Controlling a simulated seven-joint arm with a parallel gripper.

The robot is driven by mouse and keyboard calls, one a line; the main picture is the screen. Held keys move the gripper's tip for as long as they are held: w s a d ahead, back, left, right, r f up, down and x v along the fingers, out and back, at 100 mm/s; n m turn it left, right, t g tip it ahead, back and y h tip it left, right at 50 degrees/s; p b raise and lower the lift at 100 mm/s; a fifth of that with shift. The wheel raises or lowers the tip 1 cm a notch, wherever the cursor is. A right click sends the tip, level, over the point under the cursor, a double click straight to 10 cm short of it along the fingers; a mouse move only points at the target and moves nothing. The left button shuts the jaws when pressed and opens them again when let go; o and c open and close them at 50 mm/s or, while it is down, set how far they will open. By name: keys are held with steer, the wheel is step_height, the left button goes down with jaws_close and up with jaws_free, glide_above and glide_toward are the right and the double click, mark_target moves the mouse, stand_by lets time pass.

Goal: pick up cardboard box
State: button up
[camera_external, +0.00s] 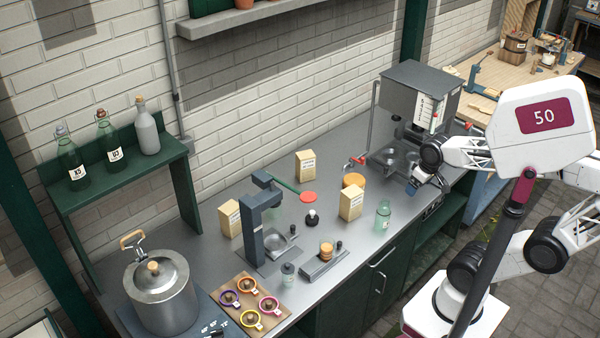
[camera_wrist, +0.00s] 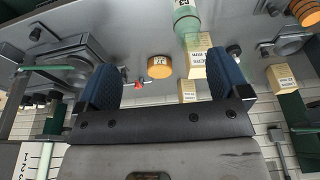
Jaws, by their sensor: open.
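Three upright tan cardboard boxes with printed labels stand on the grey counter. One box (camera_external: 351,203) is beside a round orange block, another (camera_external: 305,165) is near the wall, and a third (camera_external: 229,218) is further left, behind the dark press. In the wrist view, one box (camera_wrist: 197,57) shows partly behind the right finger, a second (camera_wrist: 187,91) is just below it, and a third (camera_wrist: 284,78) is to the right. My gripper (camera_external: 415,188) is to the right of the boxes, by the grey machine. Its blue fingers (camera_wrist: 163,75) are apart with nothing between them.
A green glass bottle (camera_external: 383,215) stands right of the nearest box. The dark press (camera_external: 250,225) and the grey machine (camera_external: 420,88) flank the boxes. The counter front between bottle and machine is clear.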

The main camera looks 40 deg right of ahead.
steer(key=w+v, duration=0.1)
steer(key=v, duration=0.4)
steer(key=w+a+r+m+g+y, duration=0.1)
steer(key=w+a+r+m+y, duration=0.15)
steer(key=w+a, duration=0.55)
steer(key=w+a+r+m+g+y, duration=0.1)
steer(key=w+a+r+m+y, duration=0.25)
steer(key=w, duration=0.85)
steer(key=w+a+f+m+g+y, duration=0.1)
steer(key=w+a+f+m+y, duration=0.15)
steer(key=w+a, duration=0.7)
steer(key=w+a+f+m+y, duration=0.15)
steer(key=w+a+m, duration=0.25)
steer(key=w+a, duration=0.5)
steer(key=w+a+f+m+g+y, duration=0.1)
steer(key=w+a+m+y, duration=0.25)
steer(key=w+a, duration=0.6)
step_height(320, 180, down, 20)
steer(key=w, duration=0.2)
steer(key=shift+w+d+f+m, duration=0.15)
steer(key=shift+d+f+m, duration=0.1)
steer(key=shift+m, duration=0.15)
steer(key=shift+x, duration=1.25)
